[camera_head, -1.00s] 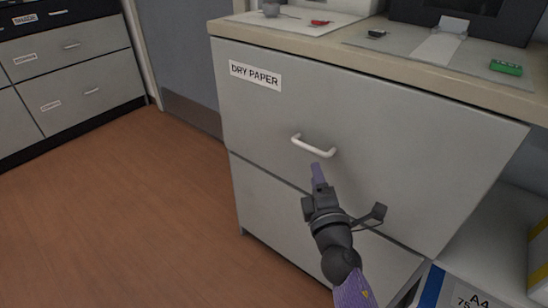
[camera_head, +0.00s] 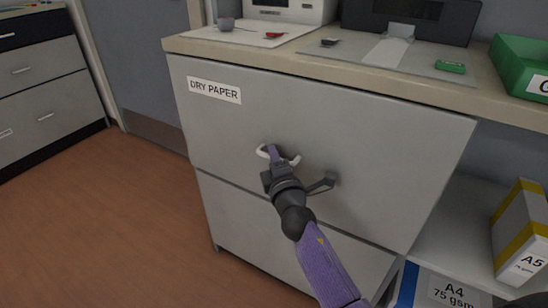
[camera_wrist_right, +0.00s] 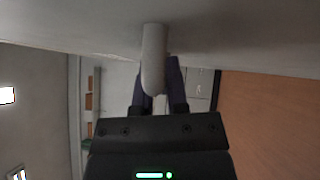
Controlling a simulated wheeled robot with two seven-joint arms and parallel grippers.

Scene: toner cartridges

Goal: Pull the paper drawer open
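The paper drawer (camera_head: 345,140) is a wide grey front labelled "DRY PAPER" under the counter, and it looks closed. Its white bar handle (camera_head: 262,152) is partly covered by my right gripper (camera_head: 274,153) in the head view. In the right wrist view the handle (camera_wrist_right: 152,55) stands out from the drawer face between the two purple fingers of my right gripper (camera_wrist_right: 159,85). The fingers lie close on either side of it. The handle hides the gap, so I cannot tell whether they grip it. My left gripper is not in view.
The counter (camera_head: 330,66) above carries a green tray (camera_head: 516,66) and small items. A lower grey front (camera_head: 250,225) is below the drawer. Paper packs (camera_head: 520,235) sit on the shelf at right. The wooden floor (camera_head: 110,220) at left is clear.

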